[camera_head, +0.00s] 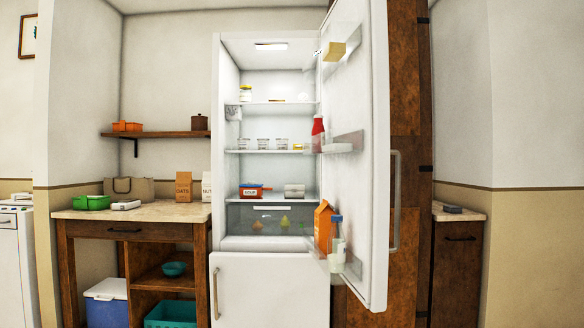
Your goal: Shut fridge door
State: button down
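The white fridge (226,130) stands in the middle of the head view. Its upper door (378,200) is wide open, swung out toward me on the right side, with a long vertical handle (395,200) on its outer face. The door's inner shelves hold a yellow block, a red bottle (318,130), an orange carton (323,226) and a clear bottle (337,240). The lower door (270,290) looks closed. My gripper is not in view.
A wooden counter (150,212) with boxes and a green container stands left of the fridge. A wall shelf (160,134) hangs above it. A tall brown wooden panel (408,80) is behind the open door, and a low cabinet (458,265) is further right.

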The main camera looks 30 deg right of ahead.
aim_at(355, 90)
jog(key=u, duration=0.05)
jog(key=k, duration=0.35)
jog(key=z, duration=1)
jog(key=i, duration=1)
